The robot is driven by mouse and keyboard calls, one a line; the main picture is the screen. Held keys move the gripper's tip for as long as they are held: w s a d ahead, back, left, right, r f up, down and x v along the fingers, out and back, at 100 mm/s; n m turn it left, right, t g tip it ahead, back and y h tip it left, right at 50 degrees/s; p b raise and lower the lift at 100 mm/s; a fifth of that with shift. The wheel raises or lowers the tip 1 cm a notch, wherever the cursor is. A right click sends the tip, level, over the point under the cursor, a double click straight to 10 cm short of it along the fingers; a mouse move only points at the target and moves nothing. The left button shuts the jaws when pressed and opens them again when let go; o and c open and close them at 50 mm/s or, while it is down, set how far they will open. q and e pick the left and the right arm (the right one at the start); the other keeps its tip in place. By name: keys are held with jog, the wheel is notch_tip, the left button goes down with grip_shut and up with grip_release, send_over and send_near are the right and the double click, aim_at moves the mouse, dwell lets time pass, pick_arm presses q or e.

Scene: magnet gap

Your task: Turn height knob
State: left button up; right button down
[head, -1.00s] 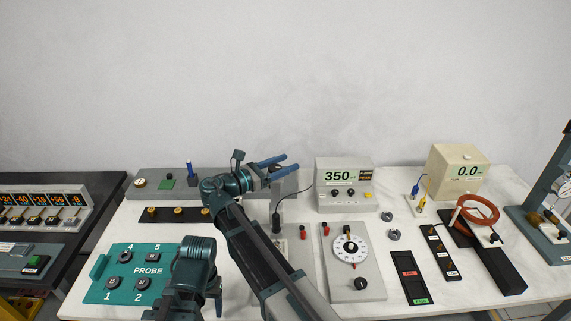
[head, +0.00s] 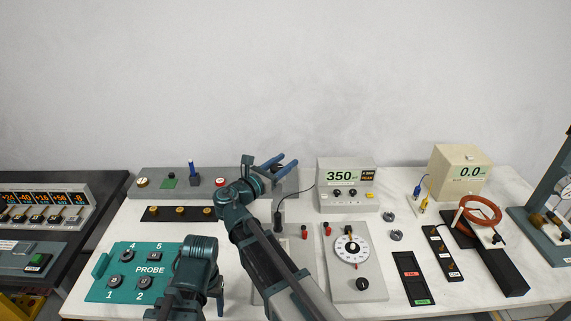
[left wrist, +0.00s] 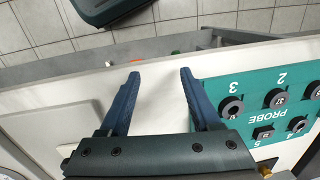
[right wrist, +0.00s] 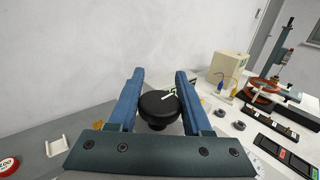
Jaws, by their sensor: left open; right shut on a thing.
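A round black knob (right wrist: 158,104) with a pale mark on its face is between the fingers of my right gripper (right wrist: 160,73) in the right wrist view. The right gripper is shut on it. In the head view the right gripper (head: 289,162) reaches the right end of the long grey box (head: 235,185) at the back of the bench; the knob cannot be made out there. My left gripper (left wrist: 160,73) is open and empty above the bench's front edge, beside the teal PROBE panel (left wrist: 255,105). In the head view its fingers are hidden.
A 350 display box (head: 346,178) stands right of my right gripper. A dial panel (head: 356,268) and trays lie further right. My right forearm crosses the bench's middle.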

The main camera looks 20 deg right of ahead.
jog(key=a+n+t+y, duration=0.1)
jog(key=n+y, duration=0.5)
jog(key=y, duration=0.3)
jog(key=a+n+t+y, duration=0.1)
jog(key=n+y, duration=0.5)
jog(key=y, duration=0.2)
jog(key=w+a+n+t+y, duration=0.1)
jog(key=a+n+y, duration=0.1)
jog(key=n+y, duration=0.5)
jog(key=shift+t+y, duration=0.4)
jog(key=shift+y, duration=0.9)
jog(key=shift+s+a+n+g+y, duration=0.35)
jog(key=shift+n+g+y, duration=0.7)
jog(key=shift+n+g, duration=1)
jog(key=shift+s+a+n+g+y, duration=0.15)
jog(key=shift+s+n+g+y, duration=0.35)
jog(key=shift+n+g+y, duration=1.5)
jog(key=shift+s+a+n+g+y, duration=0.35)
jog(key=shift+n+g, duration=0.8)
jog(key=shift+g, duration=1.9)
jog(key=shift+s, duration=0.2)
jog(key=shift+c, duration=1.7)
grip_release()
